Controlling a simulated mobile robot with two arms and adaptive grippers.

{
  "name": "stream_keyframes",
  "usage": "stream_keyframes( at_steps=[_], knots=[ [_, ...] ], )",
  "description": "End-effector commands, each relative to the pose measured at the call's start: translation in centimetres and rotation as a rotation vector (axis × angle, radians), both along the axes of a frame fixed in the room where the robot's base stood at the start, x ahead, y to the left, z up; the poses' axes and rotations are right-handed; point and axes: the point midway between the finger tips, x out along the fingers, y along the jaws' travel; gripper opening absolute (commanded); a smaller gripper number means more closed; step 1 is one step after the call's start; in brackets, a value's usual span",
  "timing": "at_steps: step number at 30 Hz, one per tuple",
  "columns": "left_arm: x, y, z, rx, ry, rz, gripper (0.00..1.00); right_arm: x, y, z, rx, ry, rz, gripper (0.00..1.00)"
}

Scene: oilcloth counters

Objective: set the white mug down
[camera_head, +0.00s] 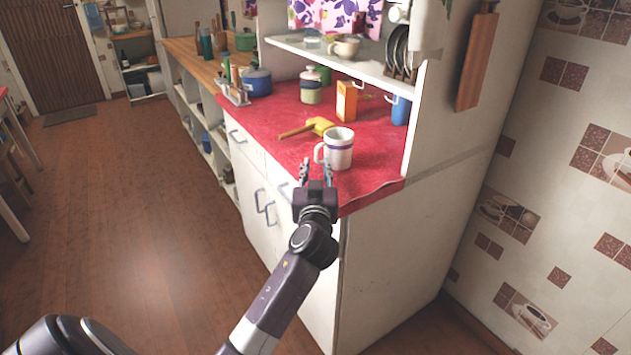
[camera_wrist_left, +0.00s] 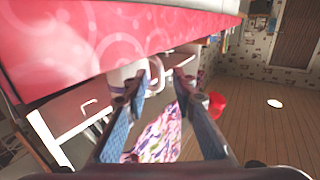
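The white mug (camera_head: 338,148) has a purple band and appears to stand upright on the red counter top (camera_head: 283,122), close to its front edge. Its handle faces left in the head view. My left gripper (camera_head: 317,168) is just in front of the mug, at the handle side, with its fingers apart. In the left wrist view, which seems upside down, the mug (camera_wrist_left: 122,76) is partly hidden by a finger. Its handle lies in the gap between the open fingertips (camera_wrist_left: 152,88); I see no finger pressed on it. My right gripper is out of view.
A yellow-headed mallet (camera_head: 319,125) lies behind the mug. An orange box (camera_head: 346,101), a blue container (camera_head: 400,110), a jar (camera_head: 311,90) and a blue pot (camera_head: 257,82) stand farther back. A shelf (camera_head: 330,62) overhangs the back. Some red counter is bare right of the mug.

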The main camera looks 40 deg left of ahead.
Motion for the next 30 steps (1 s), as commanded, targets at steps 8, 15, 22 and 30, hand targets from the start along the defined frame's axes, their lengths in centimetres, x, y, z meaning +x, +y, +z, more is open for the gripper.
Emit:
stream_keyframes(
  at_steps=[8,15,22,30],
  knots=[
    [-5.2,-3.4,-0.1,-0.004,0.0,0.0,0.25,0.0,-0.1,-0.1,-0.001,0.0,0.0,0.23],
    [-7.7,-5.1,0.0,0.0,0.0,0.001,0.25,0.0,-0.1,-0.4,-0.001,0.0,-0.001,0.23],
    [-8.1,-5.3,0.1,0.002,-0.001,0.002,0.25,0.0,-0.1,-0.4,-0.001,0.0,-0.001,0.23],
    [-8.0,-5.3,0.1,0.002,-0.001,0.002,0.25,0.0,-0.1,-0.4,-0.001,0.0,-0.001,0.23]
  ],
)
